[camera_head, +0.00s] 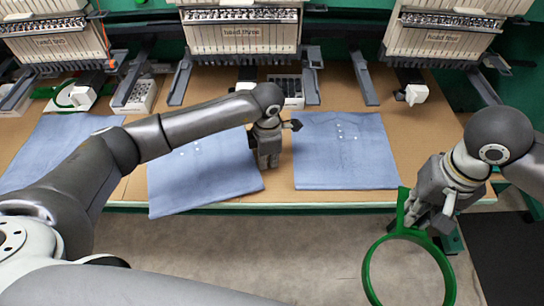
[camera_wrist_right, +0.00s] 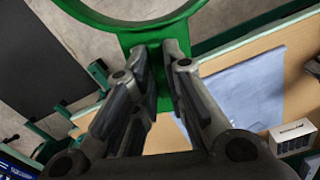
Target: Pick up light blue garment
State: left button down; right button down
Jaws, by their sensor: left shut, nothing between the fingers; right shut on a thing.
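Three light blue garments lie flat on the table: one at the left (camera_head: 60,145), one in the middle (camera_head: 195,185), and one at the right (camera_head: 345,155). My left gripper (camera_head: 268,163) points down at the gap between the middle and right garments, shut and empty, by the middle one's right edge. Whether it touches cloth or table, I cannot tell. My right gripper (camera_head: 418,215) is shut on the handle of a green hoop (camera_head: 402,205), held in front of the table's right part. The wrist view shows the hoop (camera_wrist_right: 125,22) at the fingertips and a light blue garment (camera_wrist_right: 240,95) beyond.
Embroidery machine heads (camera_head: 240,35) line the back of the wooden table (camera_head: 430,125), with grey arms reaching forward. Small white boxes (camera_head: 140,97) stand near them. My left arm crosses above the left and middle garments. Bare floor (camera_head: 300,245) lies in front.

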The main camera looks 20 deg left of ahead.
pick_arm(q)
jog(key=shift+s+a+b, duration=0.15)
jog(key=shift+s+a, duration=0.2)
jog(key=shift+a, duration=0.3)
jog(key=shift+s+a+b, duration=0.15)
jog(key=shift+s+a, duration=0.2)
jog(key=shift+a, duration=0.25)
jog(key=shift+w+d, duration=0.1)
